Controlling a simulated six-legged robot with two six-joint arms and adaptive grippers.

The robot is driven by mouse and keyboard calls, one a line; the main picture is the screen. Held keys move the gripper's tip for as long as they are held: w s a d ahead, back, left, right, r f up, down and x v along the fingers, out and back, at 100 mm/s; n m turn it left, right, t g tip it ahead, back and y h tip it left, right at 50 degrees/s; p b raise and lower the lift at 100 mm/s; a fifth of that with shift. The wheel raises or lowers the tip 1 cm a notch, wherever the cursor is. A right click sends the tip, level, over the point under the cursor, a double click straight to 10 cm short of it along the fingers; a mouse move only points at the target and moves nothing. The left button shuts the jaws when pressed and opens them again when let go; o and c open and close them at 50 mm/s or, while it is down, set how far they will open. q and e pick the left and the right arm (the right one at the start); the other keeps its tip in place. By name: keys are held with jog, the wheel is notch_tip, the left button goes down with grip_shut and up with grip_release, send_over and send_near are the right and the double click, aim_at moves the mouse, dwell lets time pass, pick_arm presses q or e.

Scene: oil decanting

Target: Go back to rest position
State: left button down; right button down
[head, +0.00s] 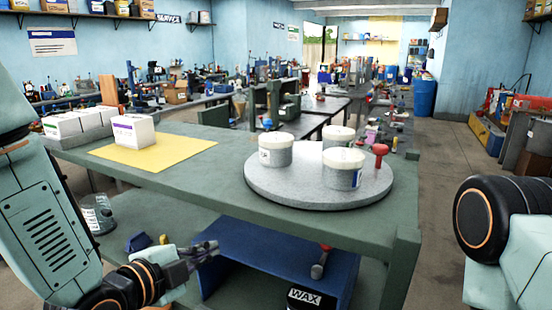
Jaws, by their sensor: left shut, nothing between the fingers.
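My left gripper (208,247) shows low in the head view, in front of the green workbench (215,190) and below its top. Its dark fingers are shut and hold nothing. My right arm shows at the right edge, but its gripper is out of view. On the bench, a round grey turntable (275,197) carries a left tub (275,149), a back tub (338,138) and a front tub (343,168), all with pale lids. A red-headed tool (380,153) stands at the turntable's right side.
A white box (133,130) stands on a yellow sheet (180,152). Below the top are a blue bin (245,258), a red-handled tool (320,262), a black WAX container (310,299) and a clear jar (97,214). Open floor (435,170) lies right of the bench.

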pick_arm(q)
jog(key=s+a+f+n+g+y, duration=0.1)
jog(key=s+f+n+g, duration=0.1)
jog(key=f, duration=0.4)
jog(key=s+a+f+n+g+y, duration=0.1)
jog(key=s+f+n+g, duration=0.1)
jog(key=s+f+n, duration=0.2)
jog(key=s+a+f+n+g+y, duration=0.1)
jog(key=s+f+n+g, duration=0.1)
jog(key=s+f, duration=0.3)
jog(key=shift+s+a+f+n, duration=0.2)
jog(key=shift+f+n, duration=0.15)
jog(key=shift+f, duration=0.85)
jog(key=shift+s+a+f+n, duration=0.15)
jog(key=shift+f+n, duration=0.2)
jog(key=shift+f, duration=0.8)
jog(key=s+a+f+n+g+y, duration=0.15)
jog(key=s+f+n+g, duration=0.3)
jog(key=s, duration=0.55)
jog(key=s+a+f+n+g+y, duration=0.1)
jog(key=s+a+f+n+g, duration=0.15)
jog(key=s+f+n, duration=0.55)
notch_tip(320, 180, down, 13)
jog(key=s+m+b, duration=0.1)
jog(key=m+b, duration=0.2)
jog(key=b, duration=1.2)
jog(key=shift+s+d, duration=0.3)
jog(key=shift+d, duration=0.05)
jog(key=shift+s+m, duration=0.1)
jog(key=shift+m, duration=0.15)
